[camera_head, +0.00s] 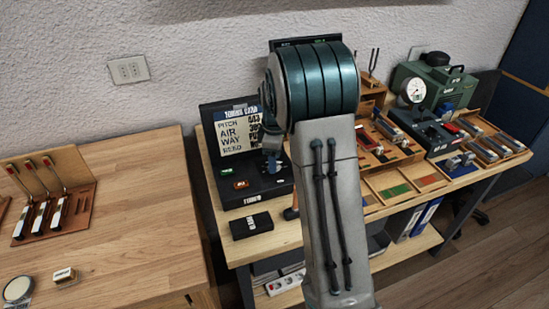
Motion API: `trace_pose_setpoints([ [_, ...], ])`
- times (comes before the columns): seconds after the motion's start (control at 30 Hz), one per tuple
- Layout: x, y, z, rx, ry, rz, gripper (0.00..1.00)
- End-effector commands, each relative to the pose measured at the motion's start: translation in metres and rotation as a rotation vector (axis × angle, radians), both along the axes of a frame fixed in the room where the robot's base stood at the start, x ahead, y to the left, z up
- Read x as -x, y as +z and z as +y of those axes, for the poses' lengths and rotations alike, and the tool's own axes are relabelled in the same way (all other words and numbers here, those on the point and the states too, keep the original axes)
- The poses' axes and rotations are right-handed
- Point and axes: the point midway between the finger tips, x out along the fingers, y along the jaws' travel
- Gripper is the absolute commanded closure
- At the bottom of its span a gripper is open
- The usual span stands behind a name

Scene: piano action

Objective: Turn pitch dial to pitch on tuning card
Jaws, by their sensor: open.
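The tuning card (231,137) is a pale card on a black upright panel, left of my arm. It reads PITCH, AIR, WAY and REED down its left side. The PITCH value looks like 443, but the right column is partly covered. Below it is a black tuning unit (228,199) with a small green mark and an orange one. I cannot make out the pitch dial; my arm covers the unit's right side. My gripper (272,161) shows only in part, just left of my arm, in front of the unit's right side. Its jaws are open, and contact is not visible.
A dark display behind my arm is mostly hidden. Right are wooden trays (399,187) and a green machine with a gauge (413,90). The left wooden table (130,205) has clear room in its middle.

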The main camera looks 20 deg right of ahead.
Motion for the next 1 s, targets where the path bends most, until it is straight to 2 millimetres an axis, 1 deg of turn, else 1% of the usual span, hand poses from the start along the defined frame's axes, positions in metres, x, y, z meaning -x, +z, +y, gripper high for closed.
trace_pose_setpoints([
  [0.3,0.0000,-0.0030,0.0001,0.000,0.000,-0.001,0.48],
  [0.33,0.0000,-0.0030,0.0001,0.000,0.000,-0.001,0.53],
  [0.37,0.0000,-0.0030,0.0001,0.000,0.000,-0.001,0.62],
  [0.4,0.0000,-0.0029,0.0001,0.000,0.000,-0.001,0.73],
  [0.47,0.0000,-0.0029,0.0001,0.000,0.000,-0.001,0.89],
  [0.5,0.0000,-0.0028,0.0001,0.000,0.000,-0.001,0.92],
  [0.77,0.0000,-0.0027,0.0001,0.000,-0.019,-0.001,0.92],
  [1.0,0.0000,-0.0026,0.0001,0.001,-0.125,-0.001,0.92],
])
